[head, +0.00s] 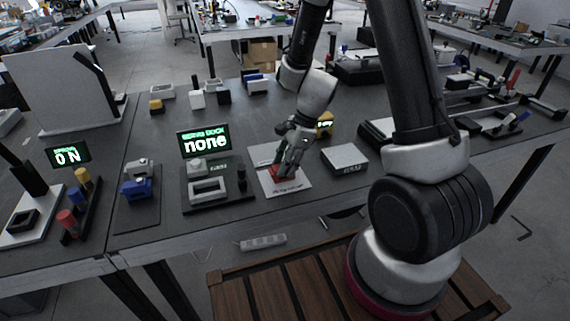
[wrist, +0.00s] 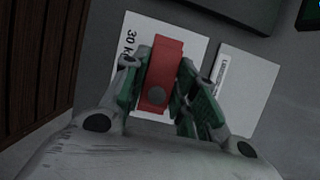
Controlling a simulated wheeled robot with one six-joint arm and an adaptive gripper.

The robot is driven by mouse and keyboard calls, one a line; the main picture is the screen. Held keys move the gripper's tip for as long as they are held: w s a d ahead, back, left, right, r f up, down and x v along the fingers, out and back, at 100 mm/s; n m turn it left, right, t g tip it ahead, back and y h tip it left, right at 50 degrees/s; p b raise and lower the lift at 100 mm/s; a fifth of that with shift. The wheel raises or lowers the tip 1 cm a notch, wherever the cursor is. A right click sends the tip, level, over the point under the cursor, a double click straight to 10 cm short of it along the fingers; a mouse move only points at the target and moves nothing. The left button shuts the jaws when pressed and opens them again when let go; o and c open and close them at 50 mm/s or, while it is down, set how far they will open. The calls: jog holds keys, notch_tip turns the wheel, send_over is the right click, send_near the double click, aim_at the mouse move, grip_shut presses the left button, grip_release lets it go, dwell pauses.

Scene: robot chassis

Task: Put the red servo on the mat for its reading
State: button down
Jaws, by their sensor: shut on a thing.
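The red servo (head: 284,172) is at the white mat on the table, low between my gripper's fingers. It also shows in the wrist view (wrist: 162,72) as a red block with a round grey disc. My gripper (head: 287,160) is shut on the red servo, with a finger on each side of it. The white mat (head: 298,186) lies under the servo and carries printed text; in the wrist view the mat (wrist: 122,62) shows "30 k". I cannot tell whether the servo touches the mat.
A dock (head: 208,195) with a green display (head: 204,142) reading "none" stands left of the mat. A blue servo (head: 137,188) sits farther left. A grey-white block (head: 344,158) is close on the mat's right. A yellow item (head: 325,124) is behind my gripper.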

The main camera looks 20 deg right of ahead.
jog(key=c, duration=1.1)
grip_release()
jog(key=shift+f, duration=0.1)
jog(key=v, duration=1.1)
jog(key=s+d+r+n+t+h, duration=0.1)
jog(key=s+d+r+n, duration=0.2)
jog(key=s+r+n, duration=0.3)
jog(key=s+d+r+n+t+h, duration=0.1)
jog(key=s+d+r+n+h, duration=0.1)
jog(key=s+r+n, duration=0.4)
jog(key=s+d+r+n+t+h, duration=0.1)
jog(key=s+d+r+n+t, duration=0.1)
jog(key=s+d+r+n, duration=0.3)
jog(key=shift+s+d+r+n, duration=0.1)
jog(key=shift+s+r+n, duration=0.15)
jog(key=shift+s, duration=0.45)
jog(key=shift+s+r+n, duration=0.25)
jog(key=shift+s, duration=0.45)
